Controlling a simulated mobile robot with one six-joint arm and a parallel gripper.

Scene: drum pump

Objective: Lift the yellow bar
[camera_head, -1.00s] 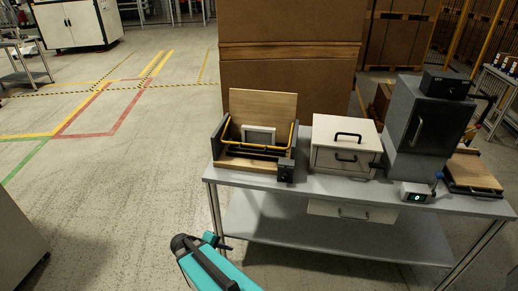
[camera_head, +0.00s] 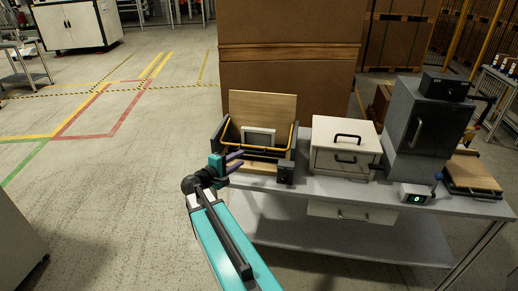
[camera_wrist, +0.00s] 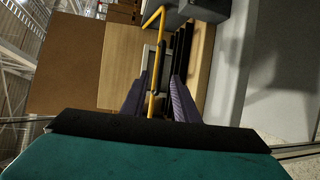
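The yellow bar (camera_head: 268,149) is a thin U-shaped rail across the front of an open box with dark sides (camera_head: 285,172) and a raised wooden panel (camera_head: 262,106), on the left of the bench. My gripper (camera_head: 240,160) is at the left front of this box, its two purple fingers apart. In the wrist view the bar (camera_wrist: 155,78) runs lengthwise between the open fingers of my gripper (camera_wrist: 158,98), with a gap visible on both sides. Whether the bar is at fingertip depth or beyond is hard to tell.
A grey bench (camera_head: 275,186) carries the box, a white drawer unit (camera_head: 336,150), a dark grey cabinet (camera_head: 412,125), a small display box (camera_head: 416,195) and a wooden board (camera_head: 470,174). Large brown cartons (camera_head: 288,60) stand behind. The floor left of the bench is clear.

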